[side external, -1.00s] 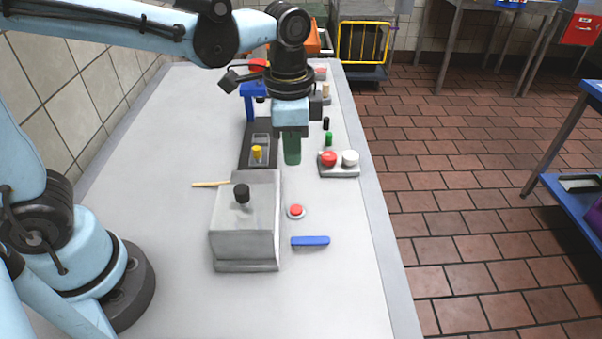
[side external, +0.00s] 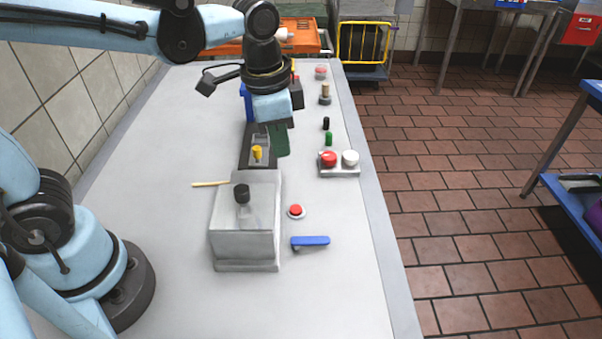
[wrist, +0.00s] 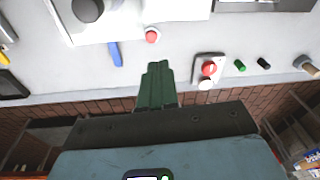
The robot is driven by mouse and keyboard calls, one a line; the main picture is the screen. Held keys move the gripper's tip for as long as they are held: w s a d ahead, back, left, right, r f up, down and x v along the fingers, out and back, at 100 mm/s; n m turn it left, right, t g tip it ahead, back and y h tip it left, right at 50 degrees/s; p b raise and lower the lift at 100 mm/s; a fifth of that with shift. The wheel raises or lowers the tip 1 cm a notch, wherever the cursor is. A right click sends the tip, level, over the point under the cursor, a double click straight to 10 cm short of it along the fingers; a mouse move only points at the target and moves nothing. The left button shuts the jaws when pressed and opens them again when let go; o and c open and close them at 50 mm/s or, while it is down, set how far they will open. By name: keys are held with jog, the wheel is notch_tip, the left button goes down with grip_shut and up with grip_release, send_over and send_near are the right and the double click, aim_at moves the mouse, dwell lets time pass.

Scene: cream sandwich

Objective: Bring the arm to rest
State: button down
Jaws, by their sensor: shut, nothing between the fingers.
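My gripper (side external: 281,142) hangs above the bench, just right of the dark fixture with the yellow knob. Its green fingers are together with nothing between them. In the wrist view the closed green fingers (wrist: 155,72) point toward the bench, between a red button and the small button plate. My forearm reaches in from the upper left of the side view. The gripper is tilted a little, clear of the objects around it as far as I can see.
A grey box (side external: 246,246) with a black knob stands nearer on the bench (side external: 340,290). A red button (side external: 295,211), a blue bar (side external: 310,241) and a button plate (side external: 340,171) lie to the right. A dark fixture (side external: 246,159) stands left of the gripper. The bench front is clear.

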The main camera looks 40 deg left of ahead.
jog(key=s+a+n+t, duration=0.4)
jog(key=a+n+t, duration=0.1)
jog(key=a+n, duration=0.2)
jog(key=shift+a+f+t, duration=0.3)
jog(key=shift+a, duration=0.3)
dwell(0.9)
